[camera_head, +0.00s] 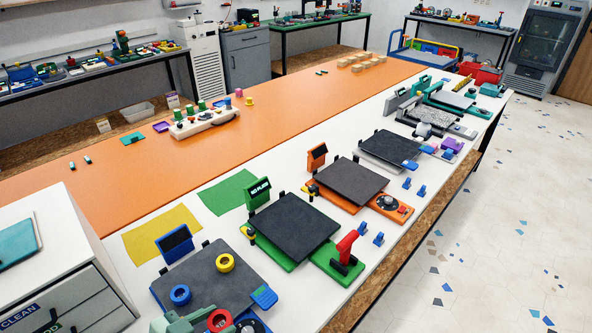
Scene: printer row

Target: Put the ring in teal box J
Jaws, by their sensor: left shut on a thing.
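My left gripper (205,321) comes in at the bottom edge, partly cut off. It appears shut on a red ring (220,319), held over the near edge of the dark printer plate (212,277). A blue ring (180,294) and a yellow ring (225,263) lie on that plate, beyond the gripper. No box lettered J can be made out. A small teal item (132,138) lies on the orange surface. My right gripper is not in view.
A row of printers runs away along the white bench, including one with a green base (294,227) and red lever (346,247). A drawer cabinet (62,271) stands at left. Yellow (160,232) and green (226,193) mats lie flat. The orange surface (200,165) is mostly clear.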

